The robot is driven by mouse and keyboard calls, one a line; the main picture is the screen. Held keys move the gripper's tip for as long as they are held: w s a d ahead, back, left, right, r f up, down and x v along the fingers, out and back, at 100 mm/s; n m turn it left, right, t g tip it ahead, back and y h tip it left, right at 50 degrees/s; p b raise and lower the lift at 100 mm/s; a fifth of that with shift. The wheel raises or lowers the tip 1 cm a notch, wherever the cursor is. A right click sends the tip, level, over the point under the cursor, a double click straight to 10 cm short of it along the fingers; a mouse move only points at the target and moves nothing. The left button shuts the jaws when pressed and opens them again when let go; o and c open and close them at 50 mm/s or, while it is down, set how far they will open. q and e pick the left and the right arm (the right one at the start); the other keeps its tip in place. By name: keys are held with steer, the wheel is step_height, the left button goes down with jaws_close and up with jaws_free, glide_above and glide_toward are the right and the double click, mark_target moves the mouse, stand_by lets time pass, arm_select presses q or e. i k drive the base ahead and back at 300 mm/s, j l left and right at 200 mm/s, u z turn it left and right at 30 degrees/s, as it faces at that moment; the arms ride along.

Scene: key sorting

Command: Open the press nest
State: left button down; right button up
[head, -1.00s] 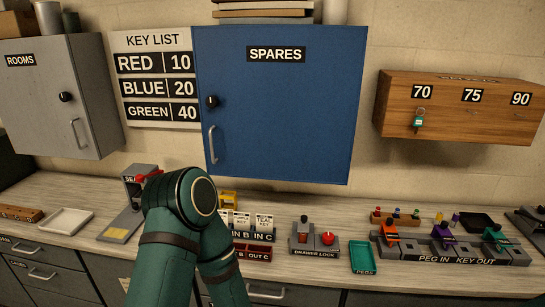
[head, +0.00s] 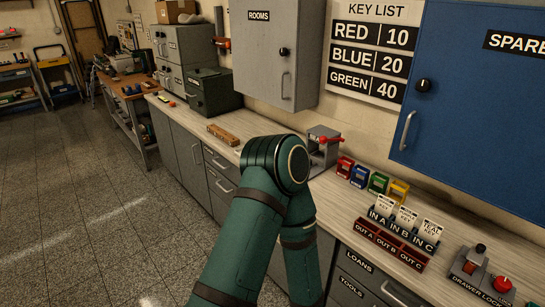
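The grey press (head: 318,160) with a red handle (head: 330,139) stands on the wooden counter, just right of my arm's bend in the head view. My green arm covers its lower left side, so its base and nest are mostly hidden. I cannot tell whether the nest is open or shut. The arm rises from the bottom of the picture and bends down again in front of the counter. No fingertips of either gripper show.
Right of the press stand several coloured small holders (head: 377,182), card slots (head: 403,226) and the drawer lock (head: 478,266). Grey ROOMS cabinet (head: 270,55) and blue SPARES cabinet (head: 465,110) hang above. A wooden block (head: 223,135) lies left. The floor (head: 90,210) at left is clear.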

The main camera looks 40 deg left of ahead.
mark_target(317, 157)
steer(key=u, duration=0.95)
